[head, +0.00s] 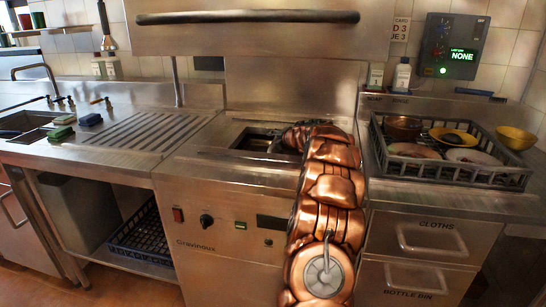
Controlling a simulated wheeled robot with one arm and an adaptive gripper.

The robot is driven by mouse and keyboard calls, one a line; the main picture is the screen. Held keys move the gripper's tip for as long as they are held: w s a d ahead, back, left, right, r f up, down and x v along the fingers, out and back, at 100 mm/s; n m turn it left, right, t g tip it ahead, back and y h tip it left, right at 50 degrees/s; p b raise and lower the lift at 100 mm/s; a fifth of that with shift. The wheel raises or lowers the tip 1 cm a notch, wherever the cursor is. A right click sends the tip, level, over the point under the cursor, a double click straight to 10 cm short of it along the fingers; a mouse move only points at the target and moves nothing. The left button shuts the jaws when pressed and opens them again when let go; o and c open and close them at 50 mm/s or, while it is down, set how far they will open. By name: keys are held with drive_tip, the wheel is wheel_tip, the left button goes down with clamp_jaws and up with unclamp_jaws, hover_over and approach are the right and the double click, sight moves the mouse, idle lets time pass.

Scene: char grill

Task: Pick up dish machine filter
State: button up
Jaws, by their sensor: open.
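The dish machine (225,225) stands in the middle of the head view with its hood raised. A dark rectangular well (256,139) is open in its steel top. I cannot clearly make out the dish machine filter; it may be in the well, where the view is dark and partly covered by my arm. My copper-coloured arm reaches up from the bottom of the picture to the well. My gripper (282,143) is small and partly hidden at the right side of the well. It is open, and no held object shows.
A grey rack (455,175) with bowls and plates sits on the right counter. Bottles (401,76) stand behind it. On the left are a ribbed drainboard (140,130), a sink (28,124) and sponges (90,119). The raised hood (245,40) hangs above the well.

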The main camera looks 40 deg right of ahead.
clamp_jaws()
idle(0.7)
